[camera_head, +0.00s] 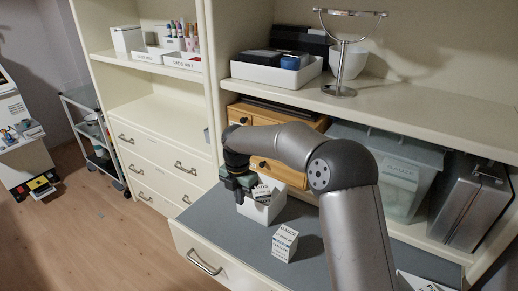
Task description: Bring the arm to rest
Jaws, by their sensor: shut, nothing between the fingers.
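My gripper (239,194) hangs at the end of my grey arm, pointing down beside a white labelled box (264,205) on the grey pull-out surface (222,222). Its fingers are small in the view and look shut, with nothing seen in them. The arm reaches from the lower right, bends at a dark joint and passes in front of the shelves. I cannot tell whether the gripper touches the box.
A white gauze carton (284,244) stands on the surface near my arm. Behind are a wooden drawer box (286,172), a clear bin (405,185) and a metal case (462,205). A round mirror stand (342,60) is on the shelf above. Open floor (95,235) lies left.

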